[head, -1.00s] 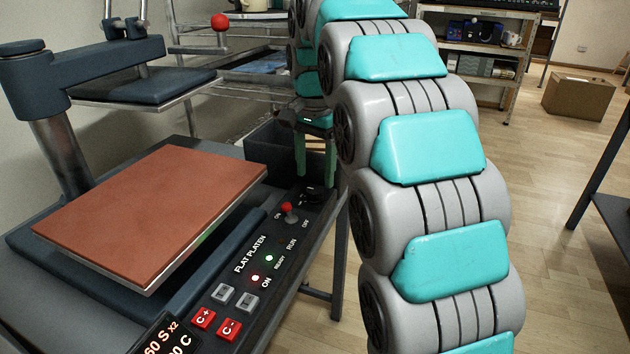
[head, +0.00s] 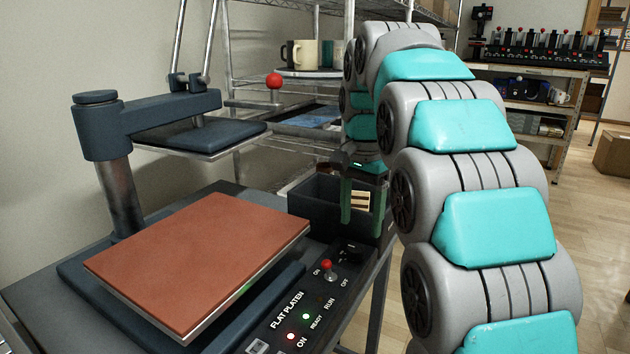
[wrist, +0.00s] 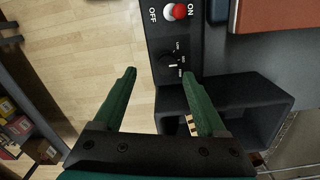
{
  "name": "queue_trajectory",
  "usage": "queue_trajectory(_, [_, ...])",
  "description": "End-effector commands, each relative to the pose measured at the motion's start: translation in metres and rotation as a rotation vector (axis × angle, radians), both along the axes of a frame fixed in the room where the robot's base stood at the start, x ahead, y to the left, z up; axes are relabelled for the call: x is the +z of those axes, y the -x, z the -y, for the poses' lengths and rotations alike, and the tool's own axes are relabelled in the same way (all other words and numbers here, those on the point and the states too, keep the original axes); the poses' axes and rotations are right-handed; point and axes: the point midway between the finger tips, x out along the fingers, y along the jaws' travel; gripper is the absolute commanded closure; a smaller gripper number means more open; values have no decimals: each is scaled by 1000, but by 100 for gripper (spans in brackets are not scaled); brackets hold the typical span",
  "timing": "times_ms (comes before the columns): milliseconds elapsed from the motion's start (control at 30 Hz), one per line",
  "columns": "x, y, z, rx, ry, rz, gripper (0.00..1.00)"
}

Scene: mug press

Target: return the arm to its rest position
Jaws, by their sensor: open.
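My gripper (head: 362,205) hangs at the end of my grey and turquoise arm, near the control panel's far end in the head view. In the wrist view its two green fingers (wrist: 158,108) are spread wide with nothing between them. Below them lie the wooden floor and the edge of the press's control panel (wrist: 178,60). The finger on the right in the wrist view overlaps a dark open bin (wrist: 255,100). Much of the wrist is hidden behind my arm in the head view.
The flat press has a red-brown platen (head: 200,258) with its upper plate (head: 200,138) raised and swung back. A red-tipped switch (head: 327,268) stands on the panel. A wire shelf behind holds mugs (head: 300,54).

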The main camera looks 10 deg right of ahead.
Motion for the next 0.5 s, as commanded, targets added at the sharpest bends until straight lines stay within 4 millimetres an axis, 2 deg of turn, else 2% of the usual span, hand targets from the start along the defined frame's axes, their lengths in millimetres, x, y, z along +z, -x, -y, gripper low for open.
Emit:
queue_trajectory(167, [-16, 47, 1, 123, -4, -22, 26])
queue_trajectory(500, [-69, 149, 0, 394, -22, -67, 26])
